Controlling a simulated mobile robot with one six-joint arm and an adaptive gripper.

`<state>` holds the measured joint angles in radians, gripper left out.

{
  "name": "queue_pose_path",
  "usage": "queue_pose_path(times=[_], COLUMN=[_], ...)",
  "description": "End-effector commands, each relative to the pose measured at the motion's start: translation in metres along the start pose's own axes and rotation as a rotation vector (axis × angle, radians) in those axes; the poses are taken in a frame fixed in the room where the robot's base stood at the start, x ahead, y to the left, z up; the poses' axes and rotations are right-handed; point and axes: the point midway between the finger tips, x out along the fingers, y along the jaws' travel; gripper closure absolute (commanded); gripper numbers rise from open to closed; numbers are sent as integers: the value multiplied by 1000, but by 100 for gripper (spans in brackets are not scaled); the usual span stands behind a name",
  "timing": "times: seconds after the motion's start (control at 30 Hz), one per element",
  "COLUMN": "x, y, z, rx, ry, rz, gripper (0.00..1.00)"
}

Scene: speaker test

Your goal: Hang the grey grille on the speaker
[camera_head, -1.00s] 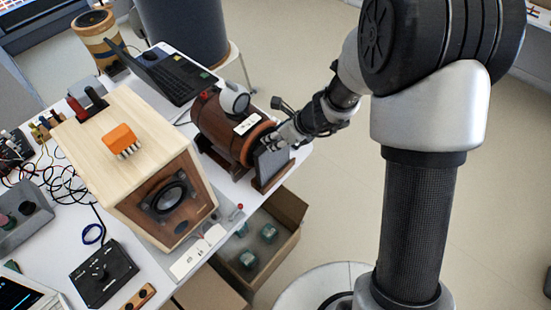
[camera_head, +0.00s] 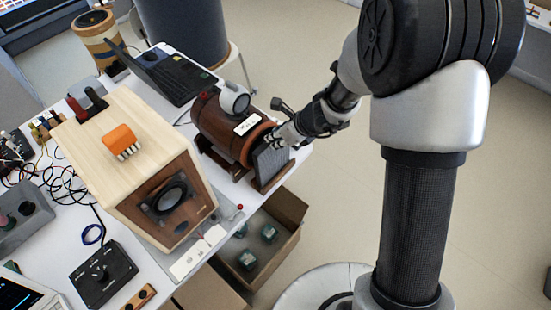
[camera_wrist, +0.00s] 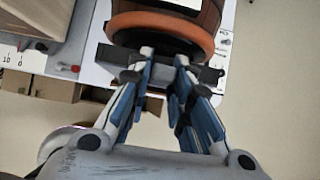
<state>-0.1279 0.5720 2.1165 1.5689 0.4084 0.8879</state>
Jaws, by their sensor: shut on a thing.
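The grey grille (camera_head: 271,160) is a flat dark panel standing upright in a brown wooden holder (camera_head: 275,182) at the table's right edge. My gripper (camera_head: 276,139) is shut on the grille's upper edge. In the wrist view my gripper (camera_wrist: 166,65) has both fingers at the grille (camera_wrist: 209,76), which shows as a dark bar; its lower part is hidden there. The speaker (camera_head: 125,128) is a pale wooden box to the left. Its dark round cone (camera_head: 170,197) is bare on the brown front.
A brown barrel-shaped body (camera_head: 222,130) with an orange rim stands close behind the grille. An orange block (camera_head: 119,142) sits on the speaker. A cardboard box (camera_head: 285,209) stands below the table edge. A laptop (camera_head: 172,78) lies at the back.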

Motion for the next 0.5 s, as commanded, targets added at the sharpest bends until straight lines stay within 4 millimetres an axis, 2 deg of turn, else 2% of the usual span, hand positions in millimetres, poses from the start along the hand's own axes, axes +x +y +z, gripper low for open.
queue_pose_path(times=[0.5], x=[-11], y=[0], z=[8], rx=[0], ry=[-1], rz=[-1], gripper=[100])
